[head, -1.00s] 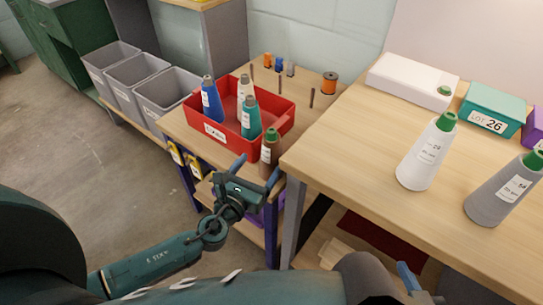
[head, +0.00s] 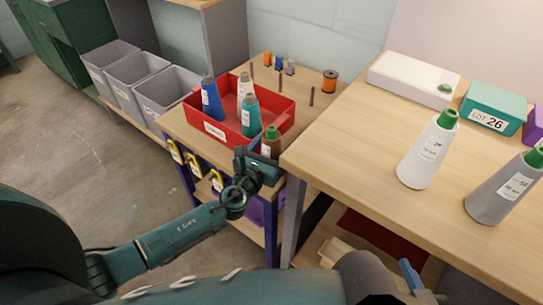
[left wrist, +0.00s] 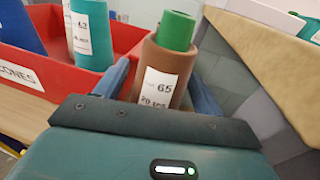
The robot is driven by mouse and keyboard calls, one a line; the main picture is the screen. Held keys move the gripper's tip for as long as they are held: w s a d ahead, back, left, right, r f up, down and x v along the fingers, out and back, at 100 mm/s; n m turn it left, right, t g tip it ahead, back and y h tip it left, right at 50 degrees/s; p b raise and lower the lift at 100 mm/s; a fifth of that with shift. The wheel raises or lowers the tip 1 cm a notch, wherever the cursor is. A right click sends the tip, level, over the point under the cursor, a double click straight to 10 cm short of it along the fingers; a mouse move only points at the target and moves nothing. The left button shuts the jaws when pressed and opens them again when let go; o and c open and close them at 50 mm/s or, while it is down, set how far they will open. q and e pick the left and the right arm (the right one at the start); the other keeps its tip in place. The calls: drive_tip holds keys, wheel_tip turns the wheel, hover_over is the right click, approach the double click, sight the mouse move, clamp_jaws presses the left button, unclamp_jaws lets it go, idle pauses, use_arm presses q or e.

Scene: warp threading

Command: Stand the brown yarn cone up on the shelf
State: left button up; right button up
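The brown yarn cone (head: 271,142), with a green tip, stands upright between the red box and the large table's corner. In the left wrist view the brown cone (left wrist: 163,75) shows a white label reading 65. My left gripper (head: 262,160) is at the cone, its fingers on either side. In the left wrist view the left gripper (left wrist: 160,90) looks open around it, with narrow gaps; firm contact is not visible. My right gripper (head: 410,277) shows only a blue finger at the bottom, so its opening is hidden. The wooden cart top (head: 318,78) bears the red box.
The red box (head: 218,133) holds blue, teal and cream cones. Short pegs and small spools stand behind it. White and grey cones, a white case and a teal LOT 26 box (head: 493,108) are on the large table (head: 370,135). Grey bins (head: 160,92) stand left.

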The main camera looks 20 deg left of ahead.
use_arm(q)
drive_tip(key=shift+r, duration=0.1)
drive_tip(key=c, duration=1.2)
